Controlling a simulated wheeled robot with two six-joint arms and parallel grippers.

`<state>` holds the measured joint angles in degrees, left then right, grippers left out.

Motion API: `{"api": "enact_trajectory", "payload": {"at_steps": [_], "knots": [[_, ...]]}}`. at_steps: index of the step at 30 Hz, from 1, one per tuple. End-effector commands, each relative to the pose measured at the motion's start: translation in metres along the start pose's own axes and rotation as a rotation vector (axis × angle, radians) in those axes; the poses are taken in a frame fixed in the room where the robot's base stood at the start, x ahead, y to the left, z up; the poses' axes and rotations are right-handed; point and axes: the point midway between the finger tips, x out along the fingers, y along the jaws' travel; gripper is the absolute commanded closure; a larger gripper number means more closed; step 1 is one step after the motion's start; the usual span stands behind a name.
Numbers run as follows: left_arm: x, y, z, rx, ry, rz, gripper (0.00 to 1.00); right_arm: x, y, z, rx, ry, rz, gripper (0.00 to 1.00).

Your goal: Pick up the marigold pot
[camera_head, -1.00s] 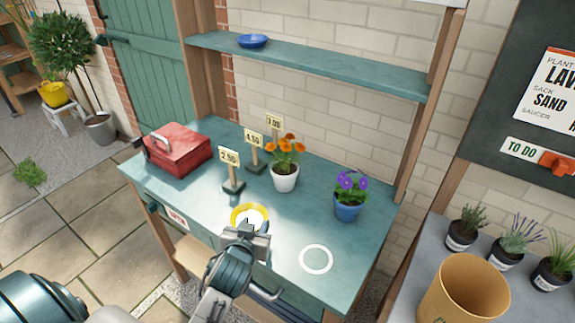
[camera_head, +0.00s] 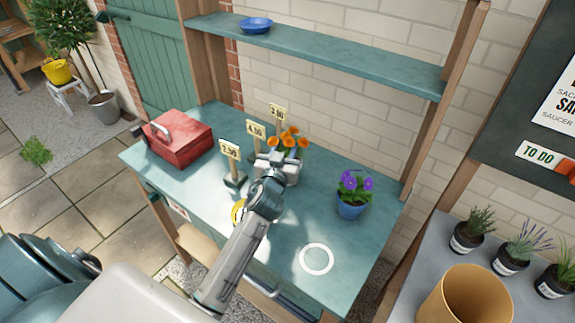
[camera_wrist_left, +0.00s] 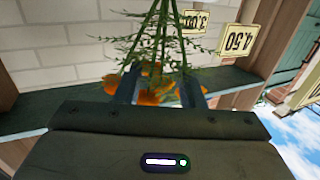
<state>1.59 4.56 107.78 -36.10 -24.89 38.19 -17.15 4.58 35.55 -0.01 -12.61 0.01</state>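The marigold plant (camera_head: 290,142) has orange flowers and stands on the teal bench. Its white pot is mostly hidden behind my left gripper in the head view. My left gripper (camera_head: 278,163) is at the plant, in front of the pot. In the left wrist view the picture is upside down, and the two dark fingers (camera_wrist_left: 158,90) stand apart on either side of the green stems and orange flowers (camera_wrist_left: 152,88). The pot is not visible there, and I see no finger pressed on it. My right gripper is not in view.
Price signs (camera_head: 256,132) stand just left of the marigold. A blue pot with purple flowers (camera_head: 352,208) stands to its right. A red toolbox (camera_head: 180,145) is at the bench's left. A white ring (camera_head: 316,259) and a partly covered yellow ring (camera_head: 238,213) mark the bench top.

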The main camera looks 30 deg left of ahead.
Motion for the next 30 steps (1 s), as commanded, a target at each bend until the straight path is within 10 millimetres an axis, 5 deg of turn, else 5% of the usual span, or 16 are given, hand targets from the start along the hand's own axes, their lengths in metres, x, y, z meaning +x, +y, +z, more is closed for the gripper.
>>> {"api": "enact_trajectory", "payload": {"at_steps": [6, 15, 21, 30], "knots": [[0.028, 0.001, -0.003, 0.0, 0.0, 0.001, 0.65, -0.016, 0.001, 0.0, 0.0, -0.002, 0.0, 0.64], [0.033, 0.001, 0.0, 0.001, 0.0, 0.002, 0.65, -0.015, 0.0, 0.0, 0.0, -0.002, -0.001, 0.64], [0.033, 0.001, 0.0, 0.0, -0.001, 0.002, 1.0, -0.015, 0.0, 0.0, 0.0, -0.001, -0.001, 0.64], [0.033, 0.001, 0.0, 0.0, -0.001, 0.002, 1.0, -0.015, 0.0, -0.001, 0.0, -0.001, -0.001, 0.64]]}}
